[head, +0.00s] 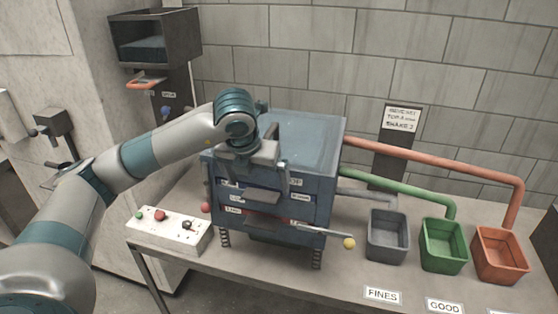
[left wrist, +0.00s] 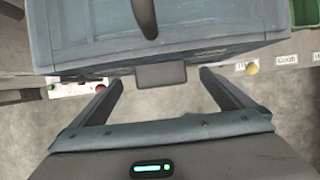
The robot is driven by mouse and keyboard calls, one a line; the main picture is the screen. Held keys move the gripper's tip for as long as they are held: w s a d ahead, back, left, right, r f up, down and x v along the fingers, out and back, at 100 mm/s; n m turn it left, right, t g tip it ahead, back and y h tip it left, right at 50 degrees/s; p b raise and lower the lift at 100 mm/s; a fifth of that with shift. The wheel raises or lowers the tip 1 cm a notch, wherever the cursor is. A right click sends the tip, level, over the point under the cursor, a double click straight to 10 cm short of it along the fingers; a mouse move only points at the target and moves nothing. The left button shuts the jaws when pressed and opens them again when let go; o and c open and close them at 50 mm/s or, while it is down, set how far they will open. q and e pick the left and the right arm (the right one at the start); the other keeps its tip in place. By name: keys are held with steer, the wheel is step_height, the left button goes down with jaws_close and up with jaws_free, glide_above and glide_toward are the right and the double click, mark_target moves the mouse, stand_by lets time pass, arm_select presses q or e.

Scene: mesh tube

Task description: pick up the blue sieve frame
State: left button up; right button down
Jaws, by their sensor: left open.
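The blue sieve machine (head: 300,135) is a box on spring feet with labelled slots in its front. I cannot clearly tell a separate blue sieve frame from the blue box. A dark flat tab (head: 262,194) sticks out of the front, and it also shows in the left wrist view (left wrist: 161,75). My left gripper (head: 258,162) is at the front of the machine, partly hidden by its own wrist. In the left wrist view its fingers (left wrist: 163,88) are open, one on each side of the tab, with gaps visible. My right gripper is not in view.
A control box (head: 168,229) with buttons stands left of the machine. Grey (head: 388,236), green (head: 443,246) and red (head: 500,256) bins stand on the right, with pipes above. A rod with a yellow knob (head: 349,243) projects from the front. An open box (head: 154,38) hangs upper left.

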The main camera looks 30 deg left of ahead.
mark_target(262, 192)
arm_select(q)
steer(key=shift+w+f+p, duration=0.2)
steer(key=shift+f+p, duration=0.1)
steer(key=p+x, duration=0.1)
steer(key=x, duration=0.2)
steer(key=shift+w+a+f+p, duration=0.1)
steer(key=shift+w+f+p, duration=0.05)
steer(key=shift+f+p, duration=0.2)
steer(key=shift+r, duration=0.1)
steer(key=c, duration=1.6)
steer(key=shift+w, duration=0.1)
